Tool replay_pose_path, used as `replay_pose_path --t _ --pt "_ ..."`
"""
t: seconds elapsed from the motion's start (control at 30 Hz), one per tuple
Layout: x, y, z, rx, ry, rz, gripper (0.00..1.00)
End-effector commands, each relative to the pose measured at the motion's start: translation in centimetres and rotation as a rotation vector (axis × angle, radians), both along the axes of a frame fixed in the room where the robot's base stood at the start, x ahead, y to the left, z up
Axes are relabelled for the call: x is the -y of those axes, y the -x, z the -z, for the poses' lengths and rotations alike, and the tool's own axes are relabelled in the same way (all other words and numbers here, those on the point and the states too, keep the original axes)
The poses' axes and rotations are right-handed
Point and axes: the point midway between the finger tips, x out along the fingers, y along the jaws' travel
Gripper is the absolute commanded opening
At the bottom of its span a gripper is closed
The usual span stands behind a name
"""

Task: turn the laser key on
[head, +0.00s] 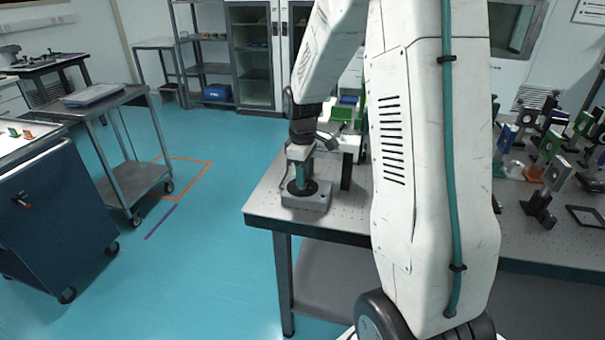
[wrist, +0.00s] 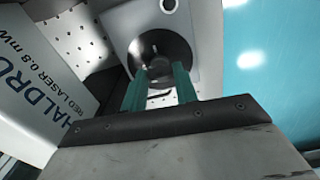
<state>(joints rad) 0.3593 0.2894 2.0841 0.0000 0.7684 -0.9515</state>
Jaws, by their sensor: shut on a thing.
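The key box is a light grey block (head: 307,202) at the table's near left corner, with a black round disc on top. The wrist view shows its grey face (wrist: 126,22) and the dark disc (wrist: 180,48), with the laser key (wrist: 157,68) at the disc's middle. My gripper (head: 301,184) points straight down over the disc. In the wrist view my gripper's teal fingers (wrist: 160,83) are shut on the key, one on each side. The fingers partly hide the key, so its turn angle is hard to tell.
A white laser housing (wrist: 38,90) lettered "RED LASER 0.8 mW" stands close beside the box. The perforated optical table (head: 265,205) ends just left of the box. Several optics mounts (head: 545,185) stand at right. Blue floor (head: 215,240) is open at left.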

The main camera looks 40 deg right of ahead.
Motion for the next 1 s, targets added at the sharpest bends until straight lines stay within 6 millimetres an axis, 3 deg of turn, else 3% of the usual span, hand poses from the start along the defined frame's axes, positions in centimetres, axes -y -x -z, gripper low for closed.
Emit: replay_pose_path --t 1.0 --pt "0.02 -0.05 -0.08 0.001 0.001 0.903 0.06"
